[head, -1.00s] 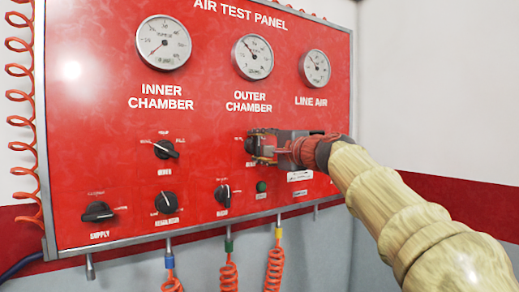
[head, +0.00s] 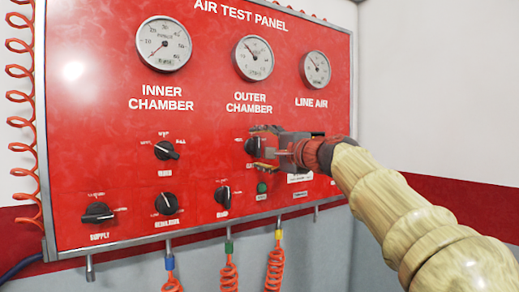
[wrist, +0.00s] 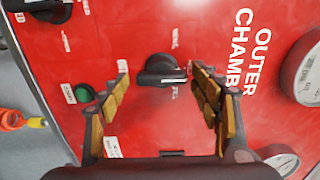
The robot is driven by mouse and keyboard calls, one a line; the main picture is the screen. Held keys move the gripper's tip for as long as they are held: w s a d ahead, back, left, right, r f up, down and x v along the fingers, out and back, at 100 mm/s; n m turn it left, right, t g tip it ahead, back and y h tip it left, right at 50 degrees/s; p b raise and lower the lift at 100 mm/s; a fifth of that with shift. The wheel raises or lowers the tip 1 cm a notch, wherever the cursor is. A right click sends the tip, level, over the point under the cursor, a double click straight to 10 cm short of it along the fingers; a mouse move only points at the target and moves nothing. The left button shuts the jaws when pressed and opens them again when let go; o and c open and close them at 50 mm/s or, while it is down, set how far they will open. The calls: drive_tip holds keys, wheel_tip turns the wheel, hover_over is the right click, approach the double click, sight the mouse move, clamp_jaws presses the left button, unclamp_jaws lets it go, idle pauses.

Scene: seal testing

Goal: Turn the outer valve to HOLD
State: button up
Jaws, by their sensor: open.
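The outer valve is a black knob (head: 251,147) under the OUTER CHAMBER gauge on the red panel, partly hidden by my gripper in the head view. In the wrist view the knob (wrist: 161,71) shows whole, with its bar roughly along the panel's up-down direction. The small labels around it are too blurred to read surely. My gripper (head: 263,149) is open at the knob. In the wrist view my gripper's fingertips (wrist: 162,74) are spread on either side of the knob, with clear gaps and nothing between the pads.
The inner valve knob (head: 167,150) is to the left. The supply knob (head: 98,212), another knob (head: 166,203) and a third knob (head: 223,195) sit lower. A green button (head: 262,188) is just below my gripper. Coiled orange hoses (head: 275,268) hang beneath the panel.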

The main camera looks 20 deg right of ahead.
drive_tip(key=v, duration=1.1)
drive_tip(key=shift+s, duration=0.15)
drive_tip(key=shift+r, duration=0.1)
drive_tip(key=shift+c, duration=1)
